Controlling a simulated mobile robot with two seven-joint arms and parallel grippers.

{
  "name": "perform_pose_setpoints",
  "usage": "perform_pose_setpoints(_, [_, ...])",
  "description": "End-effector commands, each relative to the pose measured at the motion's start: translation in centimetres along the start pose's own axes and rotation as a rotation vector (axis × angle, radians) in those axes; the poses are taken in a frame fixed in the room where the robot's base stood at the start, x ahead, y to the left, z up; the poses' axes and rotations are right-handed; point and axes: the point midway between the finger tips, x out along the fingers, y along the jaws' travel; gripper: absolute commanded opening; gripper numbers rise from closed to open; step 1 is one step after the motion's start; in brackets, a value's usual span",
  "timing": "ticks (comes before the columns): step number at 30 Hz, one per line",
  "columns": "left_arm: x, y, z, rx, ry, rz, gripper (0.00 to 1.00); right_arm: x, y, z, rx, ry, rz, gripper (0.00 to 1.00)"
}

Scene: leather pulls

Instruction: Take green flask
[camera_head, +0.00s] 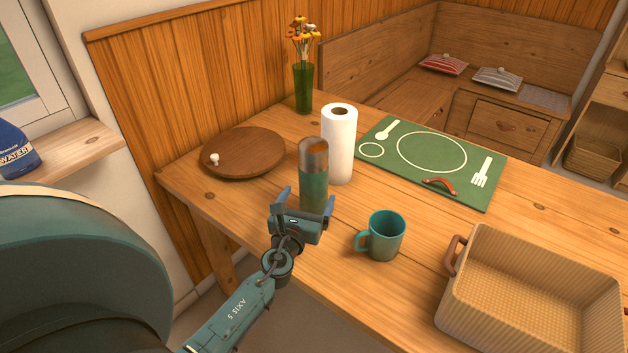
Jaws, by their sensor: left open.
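The green flask (314,182) stands upright on the wooden table, with a brown and grey upper part. My left gripper (304,196) is open at the flask's lower part. Its two blue fingers point toward the flask, one on its left and one on its right. The gripper body hides the flask's base. I cannot tell whether the fingers touch it. My right gripper is not in view.
A white paper roll (340,146) stands close behind the flask to the right. A teal mug (383,237) is to the right of the gripper. A wicker basket (455,297), a round wooden board (243,152), a green placemat (399,149) and a flower vase (303,88) are also on the table (240,207).

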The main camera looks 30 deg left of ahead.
Motion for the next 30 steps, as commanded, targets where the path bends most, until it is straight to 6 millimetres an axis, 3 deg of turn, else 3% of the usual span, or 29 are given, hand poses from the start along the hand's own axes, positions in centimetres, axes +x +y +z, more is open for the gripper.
perform_pose_setpoints(6, [1.6,0.1,-0.1,0.0,0.0,0.0,0.88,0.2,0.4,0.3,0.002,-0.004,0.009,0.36])
perform_pose_setpoints(15, [5.7,0.3,-0.5,-0.002,0.0,0.0,0.88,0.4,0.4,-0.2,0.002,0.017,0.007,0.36])
perform_pose_setpoints(24, [6.1,0.3,-0.5,-0.002,0.001,0.0,0.88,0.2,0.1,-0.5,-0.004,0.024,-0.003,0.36])
perform_pose_setpoints(30, [6.1,0.3,-0.5,-0.001,0.001,0.0,0.72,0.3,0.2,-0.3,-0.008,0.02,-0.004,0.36])
